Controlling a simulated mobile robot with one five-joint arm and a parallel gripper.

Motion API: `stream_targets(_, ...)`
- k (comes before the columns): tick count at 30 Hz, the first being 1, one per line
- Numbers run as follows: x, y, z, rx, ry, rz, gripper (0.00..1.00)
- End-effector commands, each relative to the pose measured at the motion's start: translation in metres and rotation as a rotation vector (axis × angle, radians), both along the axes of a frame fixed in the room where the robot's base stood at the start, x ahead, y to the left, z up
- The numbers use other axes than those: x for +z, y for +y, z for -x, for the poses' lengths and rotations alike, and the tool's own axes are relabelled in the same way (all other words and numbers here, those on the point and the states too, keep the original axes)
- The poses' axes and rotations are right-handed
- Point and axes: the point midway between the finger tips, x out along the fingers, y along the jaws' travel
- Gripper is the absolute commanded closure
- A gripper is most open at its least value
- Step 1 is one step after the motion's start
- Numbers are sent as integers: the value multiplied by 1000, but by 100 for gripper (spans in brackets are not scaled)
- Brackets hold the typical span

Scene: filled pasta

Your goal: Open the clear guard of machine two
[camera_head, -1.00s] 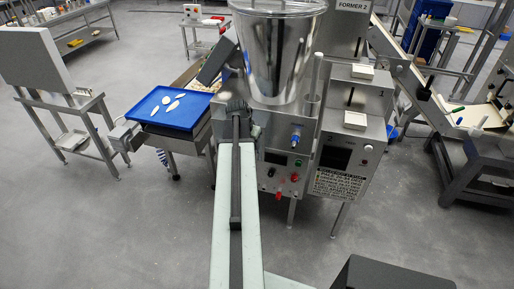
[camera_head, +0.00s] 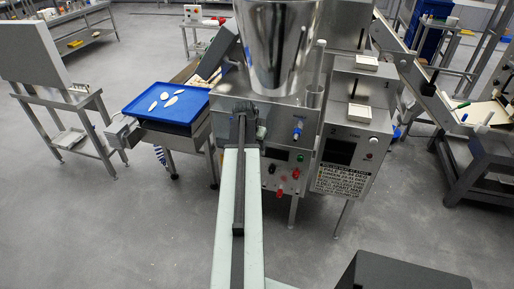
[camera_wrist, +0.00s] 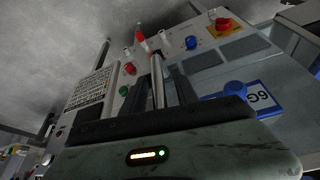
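The steel machine with a shiny conical hopper (camera_head: 277,45) stands in the middle of the head view. Its front box (camera_head: 285,140) carries a blue knob, red knobs and a green button. I cannot make out a clear guard in either view. My gripper (camera_head: 243,112) is at the front left of the machine below the hopper, small and dark. In the wrist view, my gripper's dark fingers (camera_wrist: 168,92) point at the machine front, with a pale upright bar (camera_wrist: 157,80) seen between them. Whether they touch it or how far they are apart is unclear.
A blue tray (camera_head: 150,110) with several pale pieces stands left of the machine. A control box with a printed sign (camera_head: 341,180) is to the right, beside an inclined conveyor (camera_head: 425,90). A grey bench (camera_head: 70,100) stands far left. The floor between is clear.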

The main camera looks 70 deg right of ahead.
Motion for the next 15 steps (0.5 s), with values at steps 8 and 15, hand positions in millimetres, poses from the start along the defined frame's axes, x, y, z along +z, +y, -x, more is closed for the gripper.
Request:
stream_targets(8, 1, 0, 0, 0, 0, 0, 100)
stream_targets(15, 1, 0, 1, -1, 0, 0, 100)
